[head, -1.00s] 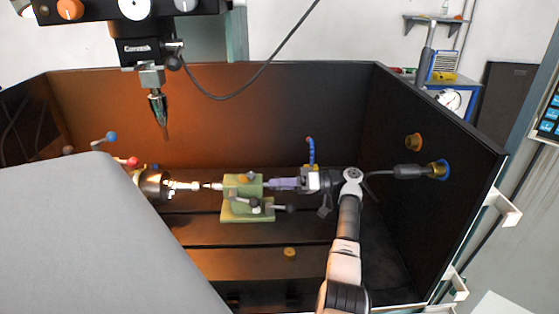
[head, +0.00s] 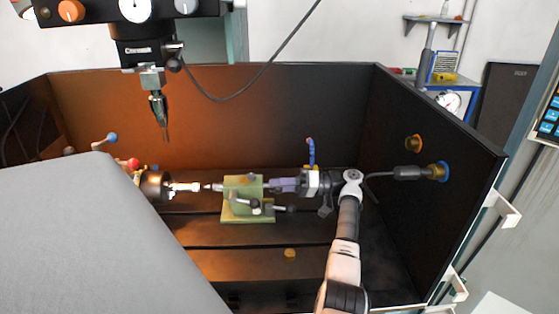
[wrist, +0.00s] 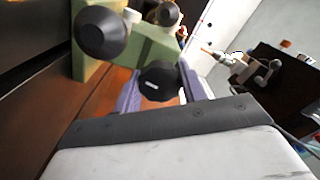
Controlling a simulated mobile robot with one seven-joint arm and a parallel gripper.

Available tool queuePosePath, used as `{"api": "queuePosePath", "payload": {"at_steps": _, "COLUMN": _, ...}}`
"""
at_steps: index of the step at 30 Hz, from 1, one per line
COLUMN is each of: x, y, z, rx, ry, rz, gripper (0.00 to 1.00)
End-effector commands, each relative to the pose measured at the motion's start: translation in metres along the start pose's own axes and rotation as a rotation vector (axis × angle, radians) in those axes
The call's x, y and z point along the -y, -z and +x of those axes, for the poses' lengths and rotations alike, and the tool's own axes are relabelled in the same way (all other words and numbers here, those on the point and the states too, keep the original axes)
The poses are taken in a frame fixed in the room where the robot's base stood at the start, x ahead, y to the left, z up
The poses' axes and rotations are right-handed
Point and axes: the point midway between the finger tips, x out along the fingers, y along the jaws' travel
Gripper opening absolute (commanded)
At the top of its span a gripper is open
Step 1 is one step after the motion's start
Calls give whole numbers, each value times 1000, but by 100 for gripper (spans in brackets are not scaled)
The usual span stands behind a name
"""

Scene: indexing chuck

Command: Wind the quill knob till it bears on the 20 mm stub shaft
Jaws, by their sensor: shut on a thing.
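The pale 20 mm stub shaft (head: 185,187) lies level in the dark chuck (head: 155,185) at the left in the head view. The green tailstock (head: 243,187) stands to its right, with a thin quill tip (head: 212,187) pointing at the shaft's end. I cannot tell whether the tip touches the shaft. My gripper (head: 277,185) reaches in from the right, with purple fingers. In the wrist view, the black quill knob (wrist: 160,82) sits between the fingers, and my gripper is shut on it. The knob is mostly hidden in the head view.
Black lever knobs (head: 290,209) stick out from the tailstock's front; one looms large in the wrist view (wrist: 102,32). A drill-like spindle (head: 158,108) hangs above the chuck. Dark walls enclose the bed. A small brass knob (head: 290,254) sits in front, and a grey panel covers the lower left.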

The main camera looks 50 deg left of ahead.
Motion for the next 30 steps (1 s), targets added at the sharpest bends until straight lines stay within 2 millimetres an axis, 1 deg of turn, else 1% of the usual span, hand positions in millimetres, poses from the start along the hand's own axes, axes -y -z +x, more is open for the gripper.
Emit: {"api": "queuePosePath", "payload": {"at_steps": 30, "x": 2, "y": 2, "z": 0, "rx": -2, "ry": 1, "rz": 953, "gripper": 19}}
